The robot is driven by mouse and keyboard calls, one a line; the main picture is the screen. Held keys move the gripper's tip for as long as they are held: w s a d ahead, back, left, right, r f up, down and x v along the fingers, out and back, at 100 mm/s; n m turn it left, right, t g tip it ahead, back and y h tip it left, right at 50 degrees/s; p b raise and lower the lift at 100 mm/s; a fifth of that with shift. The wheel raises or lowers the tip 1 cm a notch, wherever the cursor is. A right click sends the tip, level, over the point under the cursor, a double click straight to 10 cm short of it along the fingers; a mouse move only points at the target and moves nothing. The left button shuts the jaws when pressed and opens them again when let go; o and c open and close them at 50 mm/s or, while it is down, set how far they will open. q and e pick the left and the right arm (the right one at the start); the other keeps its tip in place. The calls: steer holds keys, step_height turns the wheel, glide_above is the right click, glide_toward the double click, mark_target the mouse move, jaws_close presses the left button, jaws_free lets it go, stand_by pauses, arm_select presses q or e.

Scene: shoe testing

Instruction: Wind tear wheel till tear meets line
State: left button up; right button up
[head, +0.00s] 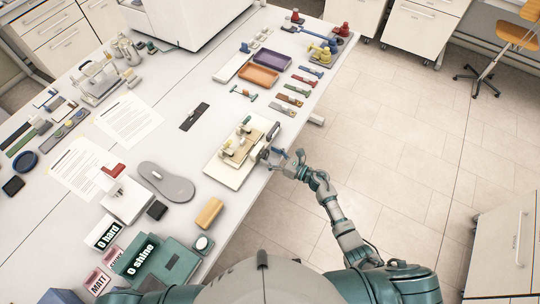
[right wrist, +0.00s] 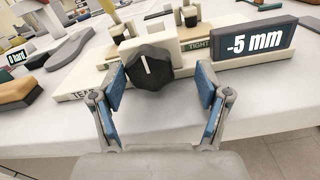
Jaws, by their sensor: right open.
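The tear tester (head: 222,176) is a cream board with wooden blocks and clamps near the table's right edge. In the right wrist view, its wheel (right wrist: 148,68) is a dark faceted knob with a white mark pointing nearly straight up. A dark display (right wrist: 254,42) reads -5 mm. My right gripper (head: 274,155) is at the tester's front edge. In the wrist view, its blue-padded fingers (right wrist: 161,92) are open, one on each side of the wheel, with gaps showing. The tear and line cannot be made out. My left gripper is not in view.
A grey shoe sole (head: 166,183) and a tan block (head: 209,213) lie left of the tester. A dark strip (head: 194,116) lies behind it. Orange (head: 258,76) and purple trays (head: 277,60) and several small tools stand farther back.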

steer(key=shift+c, duration=0.7)
steer(key=shift+a, duration=0.3)
steer(key=c, duration=0.4)
steer(key=shift+a+r, duration=0.1)
steer(key=shift+a, duration=0.25)
steer(key=c, duration=0.4)
steer(key=shift+s+a, duration=0.1)
steer(key=shift+a, duration=0.35)
steer(key=shift+c, duration=1.1)
steer(key=shift+d, duration=0.3)
steer(key=shift+d+m, duration=0.1)
steer(key=shift+m, duration=2)
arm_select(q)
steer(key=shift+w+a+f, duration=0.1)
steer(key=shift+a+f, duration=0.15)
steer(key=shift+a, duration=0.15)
arm_select(e)
steer(key=o, duration=1.2)
steer(key=shift+c, duration=0.2)
